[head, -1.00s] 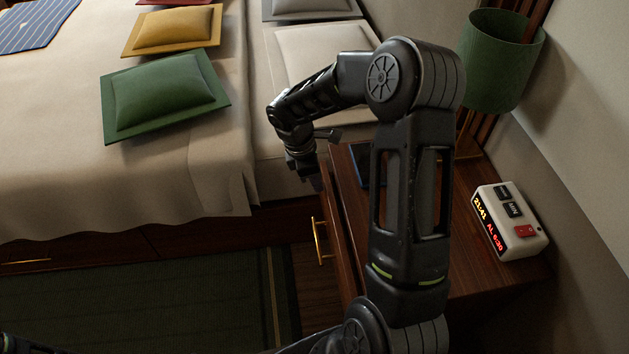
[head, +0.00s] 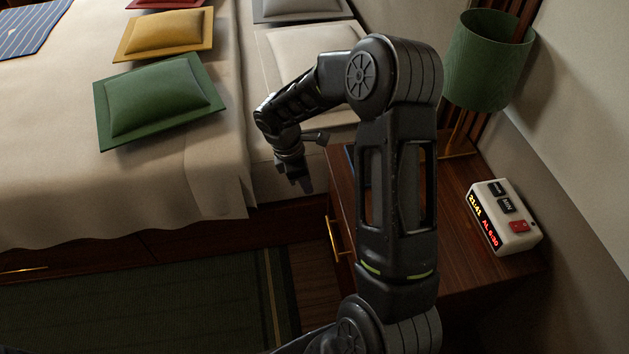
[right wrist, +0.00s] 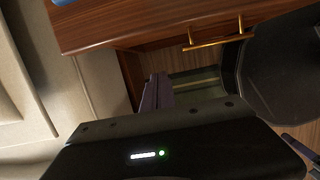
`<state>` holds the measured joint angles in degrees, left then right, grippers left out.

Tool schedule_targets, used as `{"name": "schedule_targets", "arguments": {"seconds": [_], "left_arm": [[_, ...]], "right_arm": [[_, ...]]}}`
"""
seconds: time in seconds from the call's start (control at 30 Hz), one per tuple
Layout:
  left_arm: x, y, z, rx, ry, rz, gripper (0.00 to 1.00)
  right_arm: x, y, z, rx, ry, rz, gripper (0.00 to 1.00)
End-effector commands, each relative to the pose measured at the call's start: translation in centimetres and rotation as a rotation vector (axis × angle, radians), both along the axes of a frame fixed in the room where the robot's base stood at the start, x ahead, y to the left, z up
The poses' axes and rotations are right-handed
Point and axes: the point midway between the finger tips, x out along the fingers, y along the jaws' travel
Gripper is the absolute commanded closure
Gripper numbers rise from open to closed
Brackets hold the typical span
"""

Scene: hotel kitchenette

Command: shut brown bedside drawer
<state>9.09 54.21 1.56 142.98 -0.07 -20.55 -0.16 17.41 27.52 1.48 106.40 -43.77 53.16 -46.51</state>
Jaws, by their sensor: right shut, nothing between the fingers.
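The brown bedside table (head: 455,205) stands right of the bed. Its drawer shows a gold bar handle (head: 334,238) on the left-facing front. In the right wrist view the gold handle (right wrist: 215,43) is near the top, and the drawer front (right wrist: 165,43) sits close under the tabletop edge; I cannot tell if a small gap is left. My right gripper (head: 294,176) is shut and empty, beyond the handle near the bed's side. Its fingers (right wrist: 157,92) point toward the table's front in the wrist view, with no clear contact. My arm hides part of the table. My left gripper is out of view.
A white alarm clock (head: 505,217) and a green-shaded lamp (head: 487,60) stand on the table. The bed (head: 190,180) with several cushions is close to my right gripper. A green rug (head: 140,300) covers the floor at the left.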

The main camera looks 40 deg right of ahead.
Motion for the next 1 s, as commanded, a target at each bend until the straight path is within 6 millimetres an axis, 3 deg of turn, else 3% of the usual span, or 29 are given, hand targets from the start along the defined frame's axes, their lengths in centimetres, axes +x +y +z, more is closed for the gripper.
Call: {"name": "schedule_targets", "arguments": {"seconds": [0.03,0.2,0.4,0.57,1.0], "left_arm": [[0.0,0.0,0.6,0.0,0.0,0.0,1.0],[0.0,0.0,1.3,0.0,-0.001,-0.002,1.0],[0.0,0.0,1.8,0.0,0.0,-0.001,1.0],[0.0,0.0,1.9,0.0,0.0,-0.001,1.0],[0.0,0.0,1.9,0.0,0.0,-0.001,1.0]], "right_arm": [[0.3,0.1,1.8,-0.003,-0.008,0.0,1.0],[0.7,0.9,5.6,-0.003,-0.007,0.0,1.0],[1.1,1.6,8.6,-0.002,-0.003,0.001,1.0],[1.2,1.9,9.6,-0.001,-0.003,0.0,1.0],[1.2,1.9,9.6,-0.002,-0.003,0.0,1.0]]}}
